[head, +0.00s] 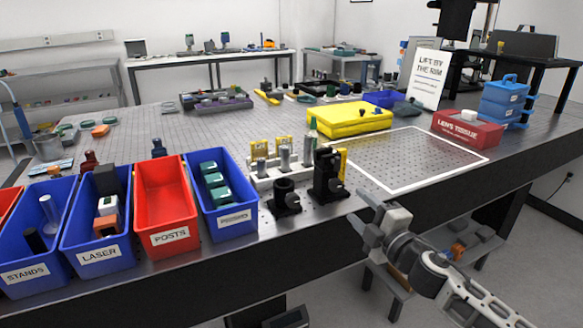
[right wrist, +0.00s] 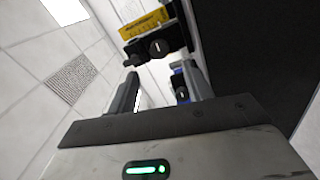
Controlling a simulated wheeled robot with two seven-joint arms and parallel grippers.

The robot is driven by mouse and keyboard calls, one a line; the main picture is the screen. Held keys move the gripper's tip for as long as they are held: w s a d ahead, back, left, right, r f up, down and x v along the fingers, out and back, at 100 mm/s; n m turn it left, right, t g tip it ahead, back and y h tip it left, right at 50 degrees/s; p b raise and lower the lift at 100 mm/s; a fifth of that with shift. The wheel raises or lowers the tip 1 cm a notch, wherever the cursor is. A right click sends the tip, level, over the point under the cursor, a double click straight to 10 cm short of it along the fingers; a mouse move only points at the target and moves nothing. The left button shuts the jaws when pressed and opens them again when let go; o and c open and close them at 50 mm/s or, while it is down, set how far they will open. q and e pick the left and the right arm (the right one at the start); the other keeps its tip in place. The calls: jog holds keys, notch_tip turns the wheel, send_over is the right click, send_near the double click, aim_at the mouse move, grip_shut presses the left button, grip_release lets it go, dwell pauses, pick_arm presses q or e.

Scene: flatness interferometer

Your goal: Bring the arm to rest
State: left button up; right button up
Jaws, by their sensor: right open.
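My right gripper (head: 363,211) is in the head view, in front of the near edge of the optical table (head: 330,215). Its arm comes in from the lower right. The jaws are apart with nothing between them. In the right wrist view the two fingers of the right gripper (right wrist: 160,78) stand apart, with a black mount (right wrist: 157,45) and a yellow part (right wrist: 143,24) beyond them. My left arm and gripper do not show in either view.
Black post holders (head: 328,178) stand near the table edge, just left of the right gripper. Blue and red bins (head: 165,205) line the left front. A white-framed area (head: 410,160) is clear. A yellow case (head: 345,120) and a red lens tissue box (head: 467,131) lie behind.

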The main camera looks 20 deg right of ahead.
jog(key=s+a+f+m+g, duration=0.4)
jog(key=s+a+f+m, duration=0.3)
jog(key=s+f, duration=0.3)
jog(key=s+a+f+m+g, duration=0.4)
jog(key=s+a+f+m, duration=0.3)
jog(key=s+a+f, duration=0.3)
jog(key=s+f, duration=0.1)
jog(key=s, duration=0.3)
jog(key=shift+s+a+f+m, duration=0.2)
jog(key=shift+s+f+m, duration=0.05)
jog(key=shift+m, duration=0.15)
